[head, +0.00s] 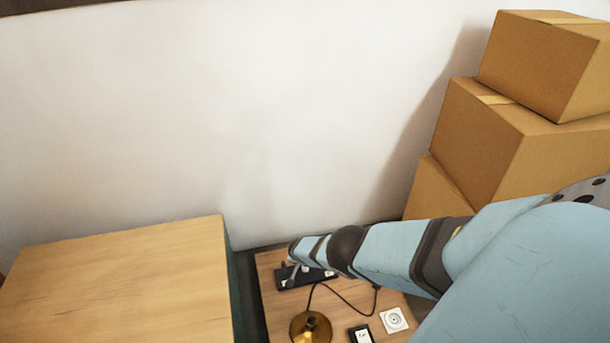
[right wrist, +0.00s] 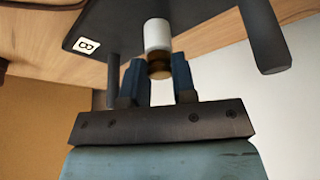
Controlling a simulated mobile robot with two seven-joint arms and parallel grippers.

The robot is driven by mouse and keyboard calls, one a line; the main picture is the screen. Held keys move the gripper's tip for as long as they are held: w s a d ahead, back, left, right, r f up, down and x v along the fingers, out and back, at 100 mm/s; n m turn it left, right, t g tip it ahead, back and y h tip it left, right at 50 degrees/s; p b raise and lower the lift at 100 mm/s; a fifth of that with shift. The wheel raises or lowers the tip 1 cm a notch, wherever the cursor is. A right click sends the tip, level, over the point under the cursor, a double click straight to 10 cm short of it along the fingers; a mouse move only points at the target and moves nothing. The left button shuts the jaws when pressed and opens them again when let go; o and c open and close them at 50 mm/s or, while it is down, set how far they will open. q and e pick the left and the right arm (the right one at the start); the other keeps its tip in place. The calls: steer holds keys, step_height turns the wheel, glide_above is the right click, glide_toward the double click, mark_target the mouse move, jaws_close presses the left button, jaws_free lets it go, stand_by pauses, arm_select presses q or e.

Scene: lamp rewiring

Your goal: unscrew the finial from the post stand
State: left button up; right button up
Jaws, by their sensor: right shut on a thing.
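The post stand is a dark board (right wrist: 110,25) with a label reading B and several posts. In the right wrist view a white post (right wrist: 157,34) stands out from it, with the small brass finial (right wrist: 159,70) on its end. My right gripper (right wrist: 157,64) has its two blue-grey fingers on either side of the finial and is shut on it. In the head view the stand (head: 288,282) lies at the back of the low wooden table, partly covered by my right arm and hand. My left gripper is in neither view.
On the low table (head: 272,318) are a round brass lamp base (head: 303,332) with a dark cable, a black switch (head: 361,335) and a white socket (head: 395,319). Cardboard boxes (head: 478,140) are stacked at the right. A bare wooden top (head: 120,285) stands at the left.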

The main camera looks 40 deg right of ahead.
steer(key=n+t, duration=0.1)
steer(key=n, duration=0.1)
steer(key=shift+s+d+n+y+p, duration=0.1)
steer(key=shift+s+n+y+p, duration=0.05)
steer(key=shift+n+y+p, duration=0.2)
steer(key=n, duration=0.2)
steer(key=shift+n+t+y, duration=0.35)
steer(key=shift+t, duration=0.05)
steer(key=shift+d+n+y, duration=0.1)
steer(key=shift+n+y, duration=0.3)
steer(key=shift+n, duration=0.7)
steer(key=shift+b, duration=0.3)
